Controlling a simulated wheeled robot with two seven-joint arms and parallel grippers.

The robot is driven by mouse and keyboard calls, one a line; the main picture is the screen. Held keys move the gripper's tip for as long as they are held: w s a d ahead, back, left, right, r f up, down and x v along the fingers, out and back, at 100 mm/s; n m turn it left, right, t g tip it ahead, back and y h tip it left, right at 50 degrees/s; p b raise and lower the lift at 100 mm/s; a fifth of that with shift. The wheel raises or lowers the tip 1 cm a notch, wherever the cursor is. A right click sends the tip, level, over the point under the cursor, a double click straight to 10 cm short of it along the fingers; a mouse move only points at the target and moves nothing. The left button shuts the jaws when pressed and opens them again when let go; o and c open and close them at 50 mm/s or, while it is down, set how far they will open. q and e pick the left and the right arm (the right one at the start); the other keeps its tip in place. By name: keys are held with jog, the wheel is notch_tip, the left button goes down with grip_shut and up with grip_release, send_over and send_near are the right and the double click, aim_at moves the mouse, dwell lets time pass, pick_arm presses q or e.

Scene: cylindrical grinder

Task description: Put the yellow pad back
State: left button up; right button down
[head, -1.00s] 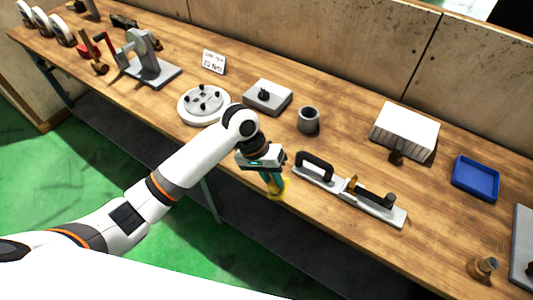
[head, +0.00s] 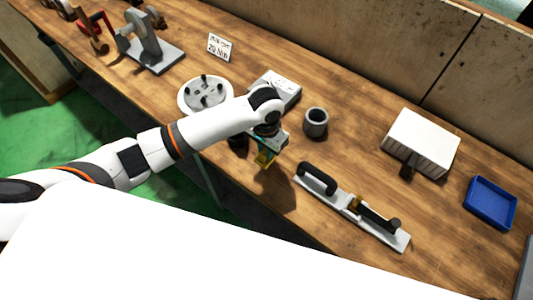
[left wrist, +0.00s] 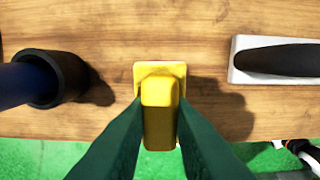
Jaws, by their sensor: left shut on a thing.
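The yellow pad (left wrist: 160,70) is a small block with a wider, flat square end, seen in the left wrist view. The green fingers of my left gripper (left wrist: 160,108) are shut on its sides. Shadows on the bench suggest that the pad is held above the top, near the front edge. My right gripper is not in view.
On the wooden bench (head: 345,160), a grey plate with a black handle (head: 318,178) lies right of the pad. A dark cylinder (left wrist: 45,78) stands left of it. A grey cup (head: 315,122), round fixture (head: 206,93), white ribbed block (head: 422,140) and blue tray (head: 490,202) are farther off.

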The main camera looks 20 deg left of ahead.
pick_arm(q)
jog(key=shift+f, duration=0.4)
jog(key=f, duration=0.3)
jog(key=shift+w+f+p, duration=0.2)
jog(key=shift+p, duration=0.1)
jog(key=shift+s+f, duration=0.15)
jog(key=shift+f, duration=0.05)
jog(key=o, duration=0.9)
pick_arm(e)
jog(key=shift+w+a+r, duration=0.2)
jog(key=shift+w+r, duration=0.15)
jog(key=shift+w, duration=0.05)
pick_arm(q)
jog(key=shift+r, duration=0.3)
notch_tip(320, 180, up, 10)
jog(key=shift+r+b, duration=0.15)
jog(key=shift+b, duration=0.5)
jog(key=shift+r, duration=0.6)
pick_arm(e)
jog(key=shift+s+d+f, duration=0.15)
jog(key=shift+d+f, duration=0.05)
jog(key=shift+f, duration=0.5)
